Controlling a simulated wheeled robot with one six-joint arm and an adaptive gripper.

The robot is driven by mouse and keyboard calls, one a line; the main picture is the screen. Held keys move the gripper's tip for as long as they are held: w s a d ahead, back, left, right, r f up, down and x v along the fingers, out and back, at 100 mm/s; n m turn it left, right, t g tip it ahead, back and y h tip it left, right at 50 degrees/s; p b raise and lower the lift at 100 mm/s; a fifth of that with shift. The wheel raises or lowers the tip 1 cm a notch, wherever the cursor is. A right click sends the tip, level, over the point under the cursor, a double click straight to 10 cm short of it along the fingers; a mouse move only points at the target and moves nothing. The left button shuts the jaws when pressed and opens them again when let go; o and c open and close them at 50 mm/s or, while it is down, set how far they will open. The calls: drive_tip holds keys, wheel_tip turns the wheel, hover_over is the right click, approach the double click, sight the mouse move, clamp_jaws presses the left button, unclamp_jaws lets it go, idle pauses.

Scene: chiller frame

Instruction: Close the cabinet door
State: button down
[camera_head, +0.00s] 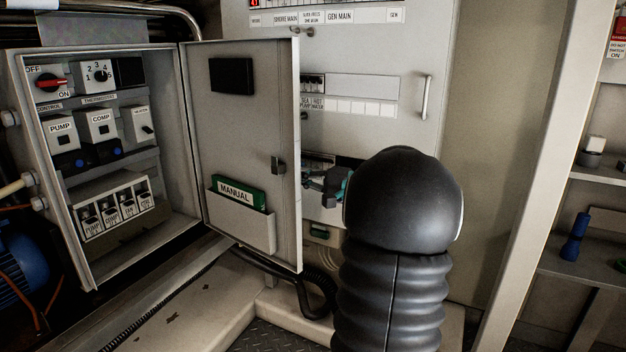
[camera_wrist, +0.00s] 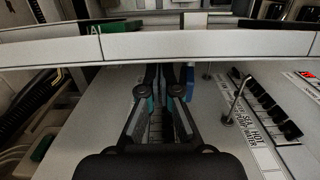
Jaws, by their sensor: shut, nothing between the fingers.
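The grey cabinet (camera_head: 108,268) stands open at the left in the head view, with switches and breakers inside. Its door (camera_head: 240,125) is swung out to the right and carries a latch on its free edge and a pocket with a green manual. My gripper (camera_head: 308,178) is at the outer side of the door's free edge, partly hidden behind it. In the wrist view the shut, empty fingers (camera_wrist: 164,70) point at the door (camera_wrist: 215,45), which crosses the top as a pale band. I cannot tell whether they touch it.
A grey panel (camera_head: 375,55) with labels, breakers and a handle (camera_head: 426,97) stands behind my gripper. A black hose (camera_head: 318,285) runs below the door. A pale post (camera_head: 535,170) and shelves (camera_head: 575,265) are at the right. Pipes and a blue motor (camera_head: 22,265) are at the left.

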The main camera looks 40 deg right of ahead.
drive_tip(key=shift+x, duration=1.5)
drive_tip(key=shift+s+a, duration=0.1)
drive_tip(key=shift+a, duration=0.05)
